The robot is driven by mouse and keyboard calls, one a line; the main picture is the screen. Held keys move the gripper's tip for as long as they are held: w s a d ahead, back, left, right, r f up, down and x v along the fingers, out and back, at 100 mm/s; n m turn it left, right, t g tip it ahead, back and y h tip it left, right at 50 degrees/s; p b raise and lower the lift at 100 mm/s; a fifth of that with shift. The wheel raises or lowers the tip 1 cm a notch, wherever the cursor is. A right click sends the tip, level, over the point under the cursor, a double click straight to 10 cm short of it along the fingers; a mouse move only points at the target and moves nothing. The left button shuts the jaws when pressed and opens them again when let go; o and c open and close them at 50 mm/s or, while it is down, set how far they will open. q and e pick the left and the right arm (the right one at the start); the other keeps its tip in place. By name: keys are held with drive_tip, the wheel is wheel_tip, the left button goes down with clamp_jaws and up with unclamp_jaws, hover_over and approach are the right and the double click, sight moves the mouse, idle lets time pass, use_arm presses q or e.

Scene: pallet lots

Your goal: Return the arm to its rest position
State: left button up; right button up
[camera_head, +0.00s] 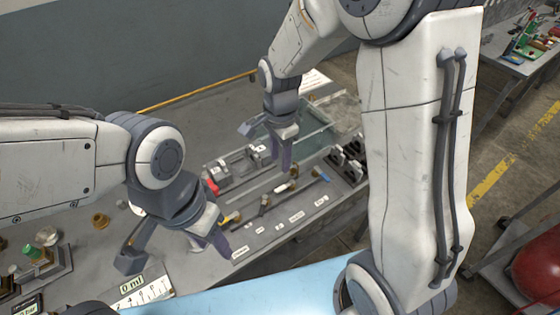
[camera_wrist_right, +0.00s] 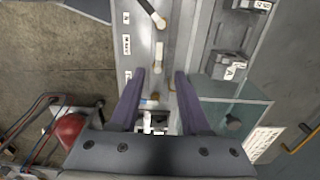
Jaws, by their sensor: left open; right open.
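My left gripper (camera_head: 176,258) is at the lower left of the head view, open and empty above the grey workbench. My right gripper (camera_head: 266,150) hangs near the middle, open, above the bench beside a clear greenish container (camera_head: 312,142). In the right wrist view my right gripper (camera_wrist_right: 160,75) has its two purple fingers apart, pointing over a grey tool tray with small handled tools (camera_wrist_right: 159,55). No held object shows between either pair of fingers. My right arm's pale link covers part of the bench's right end.
A labelled tray (camera_head: 270,225) with several tools lies across the bench. Grey blocks (camera_head: 237,165) and dark holders (camera_head: 347,160) stand around it. Small fittings (camera_head: 40,240) and a white scale card (camera_head: 145,292) are at lower left. A red tank (camera_head: 538,272) stands at lower right.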

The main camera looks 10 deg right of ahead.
idle(0.3)
drive_tip(key=s+a+r+n, duration=0.2)
drive_tip(key=s+n, duration=0.5)
drive_tip(key=s+a+r+n, duration=0.2)
drive_tip(key=s+a+n, duration=0.1)
drive_tip(key=s+n, duration=0.4)
drive_tip(key=s+a+r+n+y, duration=0.1)
drive_tip(key=s+a+r+n, duration=0.1)
drive_tip(key=s+n, duration=0.5)
drive_tip(key=shift+a+r+n, duration=0.25)
drive_tip(key=shift+r+n, duration=0.05)
drive_tip(key=shift+r, duration=0.1)
